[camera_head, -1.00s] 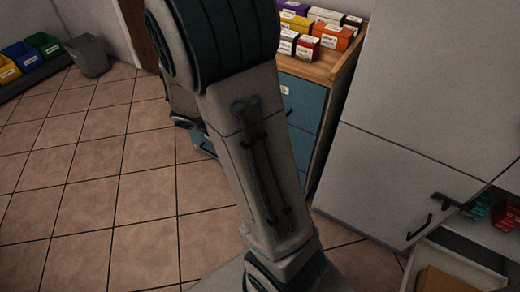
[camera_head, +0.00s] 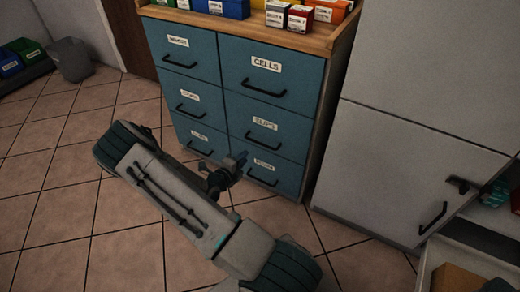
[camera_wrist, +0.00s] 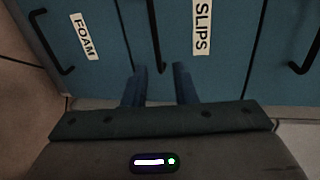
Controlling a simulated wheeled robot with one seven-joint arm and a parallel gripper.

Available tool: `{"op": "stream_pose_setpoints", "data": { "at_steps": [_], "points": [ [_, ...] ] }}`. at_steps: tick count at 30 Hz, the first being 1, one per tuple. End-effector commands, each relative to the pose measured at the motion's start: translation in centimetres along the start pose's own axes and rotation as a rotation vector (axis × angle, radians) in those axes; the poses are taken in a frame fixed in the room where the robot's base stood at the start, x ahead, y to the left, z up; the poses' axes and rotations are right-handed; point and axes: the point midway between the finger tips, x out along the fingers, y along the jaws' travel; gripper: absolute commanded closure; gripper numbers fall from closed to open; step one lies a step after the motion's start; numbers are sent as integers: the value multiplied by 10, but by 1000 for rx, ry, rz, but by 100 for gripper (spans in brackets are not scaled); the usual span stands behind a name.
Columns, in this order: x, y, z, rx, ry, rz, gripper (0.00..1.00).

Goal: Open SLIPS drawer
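The SLIPS drawer (camera_head: 245,126) is the middle drawer of the right column in a blue cabinet, and it looks shut. Its white label and dark bar handle (camera_head: 263,142) show in the head view. In the wrist view, turned sideways, the SLIPS label (camera_wrist: 202,27) is at the top and the drawer's handle (camera_wrist: 152,35) lies left of it. My gripper (camera_wrist: 160,84) is open and empty, its two fingers apart with the handle's end lined up between them. In the head view my gripper (camera_head: 240,160) is low in front of the cabinet. Contact with the handle cannot be told.
The CELLS drawer (camera_head: 268,67) is above and the FOAM drawer (camera_head: 270,165) below. Boxes and bins stand on the wooden top (camera_head: 240,26). A grey cupboard (camera_head: 385,165) stands close on the right. Tiled floor at the left (camera_head: 60,160) is clear.

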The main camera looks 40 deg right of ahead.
Motion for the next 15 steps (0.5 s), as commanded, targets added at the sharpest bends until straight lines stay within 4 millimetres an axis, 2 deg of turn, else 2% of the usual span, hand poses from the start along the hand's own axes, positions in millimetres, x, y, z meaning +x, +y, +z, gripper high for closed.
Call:
{"op": "stream_pose_setpoints", "data": {
  "at_steps": [2,8,15],
  "points": [
    [3,8,1,-35,-15,-2,75],
    [24,10,1,-46,-19,-2,75],
    [75,12,2,-43,-17,-2,75]
  ]
}}
